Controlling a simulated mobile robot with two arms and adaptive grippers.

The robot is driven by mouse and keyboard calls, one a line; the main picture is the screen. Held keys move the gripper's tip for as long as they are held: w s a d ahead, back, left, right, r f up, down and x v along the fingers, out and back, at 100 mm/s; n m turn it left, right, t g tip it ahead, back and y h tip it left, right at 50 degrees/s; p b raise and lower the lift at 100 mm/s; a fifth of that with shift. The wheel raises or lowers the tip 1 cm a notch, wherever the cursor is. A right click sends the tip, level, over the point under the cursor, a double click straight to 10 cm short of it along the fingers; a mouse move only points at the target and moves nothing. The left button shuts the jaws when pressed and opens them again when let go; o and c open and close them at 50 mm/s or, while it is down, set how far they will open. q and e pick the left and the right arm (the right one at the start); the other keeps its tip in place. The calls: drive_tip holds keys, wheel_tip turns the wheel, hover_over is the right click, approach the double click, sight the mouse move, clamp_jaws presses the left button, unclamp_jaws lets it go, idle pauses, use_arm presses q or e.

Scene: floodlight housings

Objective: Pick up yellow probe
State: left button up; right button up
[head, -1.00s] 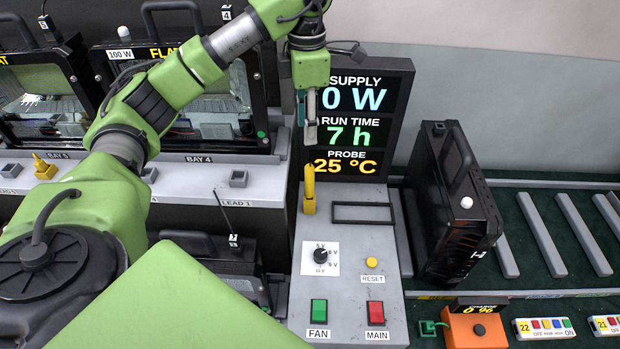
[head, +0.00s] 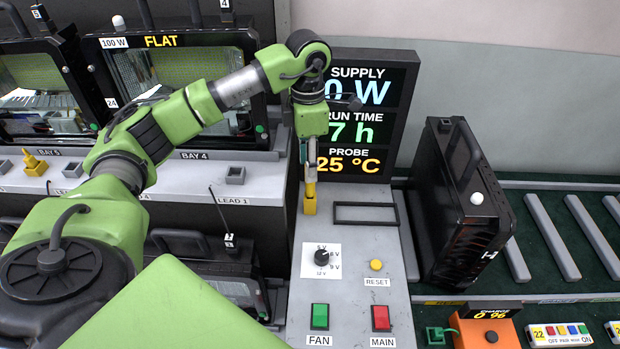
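The yellow probe (head: 310,199) stands upright in its yellow holder on the grey control panel, left of an empty black rectangular frame. My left gripper (head: 311,176) points straight down over it, with the fingertips at the probe's upper part and hiding its top. Only one finger side shows clearly, so I cannot tell whether the fingers are closed on the probe. My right gripper is not in view.
The display board (head: 357,120) stands close behind my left gripper and reads probe 25 °C. A black floodlight housing (head: 462,210) stands right of the panel (head: 349,270). The panel carries a dial (head: 322,257) and green and red switches. Another yellow piece (head: 35,164) sits on the left ledge.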

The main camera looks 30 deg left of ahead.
sight(310, 185)
use_arm(q)
drive_tip(key=shift+f, duration=0.9)
drive_tip(key=shift+d+f+p, duration=0.1)
drive_tip(key=shift+f+p, duration=0.5)
drive_tip(key=f, duration=0.1)
drive_tip(key=f+p, duration=0.1)
drive_tip(key=f, duration=0.1)
drive_tip(key=shift+s+d+f, duration=0.1)
drive_tip(key=shift+d+f, duration=0.1)
drive_tip(key=shift+f, duration=0.45)
clamp_jaws()
